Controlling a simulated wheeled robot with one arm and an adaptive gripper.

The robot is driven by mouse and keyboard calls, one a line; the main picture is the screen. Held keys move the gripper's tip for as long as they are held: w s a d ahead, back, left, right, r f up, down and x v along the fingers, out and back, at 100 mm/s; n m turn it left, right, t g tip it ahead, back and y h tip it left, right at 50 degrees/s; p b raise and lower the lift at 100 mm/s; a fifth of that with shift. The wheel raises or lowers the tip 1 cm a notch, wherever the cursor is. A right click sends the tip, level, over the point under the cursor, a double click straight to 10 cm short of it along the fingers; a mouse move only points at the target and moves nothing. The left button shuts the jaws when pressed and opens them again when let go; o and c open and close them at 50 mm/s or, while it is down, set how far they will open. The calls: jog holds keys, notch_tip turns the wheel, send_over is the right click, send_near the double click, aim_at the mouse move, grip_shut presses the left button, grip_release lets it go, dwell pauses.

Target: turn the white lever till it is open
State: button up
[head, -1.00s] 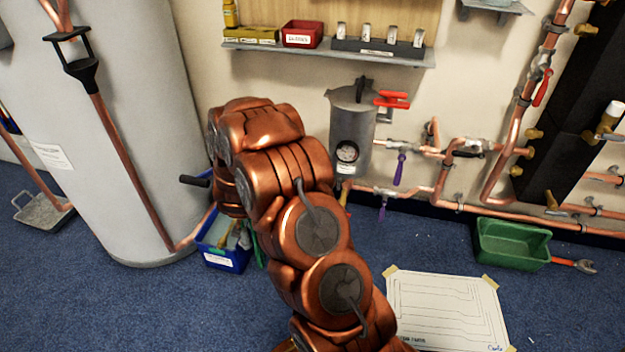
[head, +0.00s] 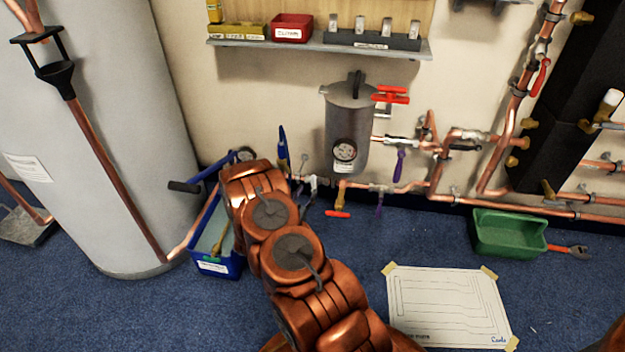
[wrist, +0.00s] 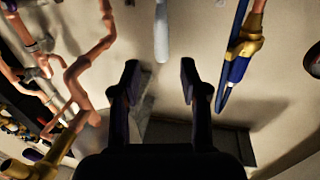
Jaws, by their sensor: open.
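In the wrist view my gripper (wrist: 159,82) is open and empty, with a dark finger on each side. A pale, whitish bar (wrist: 161,32) hangs from the top edge, in line with the gap between the fingers. It looks like the white lever, but its valve is out of view. The bar's lower end shows above the fingertips in the picture; I cannot tell how far off it is. In the head view my copper-coloured arm reaches toward the wall pipes left of the grey canister, and its fingers are not clearly seen. I cannot pick out the white lever there.
A blue lever on a brass valve (wrist: 247,42) stands right of the gripper, and copper pipes (wrist: 88,65) run left. In the head view are the grey canister (head: 350,120), purple lever (head: 400,165), blue bin (head: 218,263), grey tank (head: 105,130) and green tray (head: 508,235).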

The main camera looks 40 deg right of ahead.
aim_at(312, 181)
jog(key=shift+b+x, duration=1.3)
jog(key=shift+x, duration=2.45)
jog(key=shift+w, duration=0.15)
jog(key=shift+c, duration=0.2)
jog(key=shift+a, duration=0.1)
grip_shut()
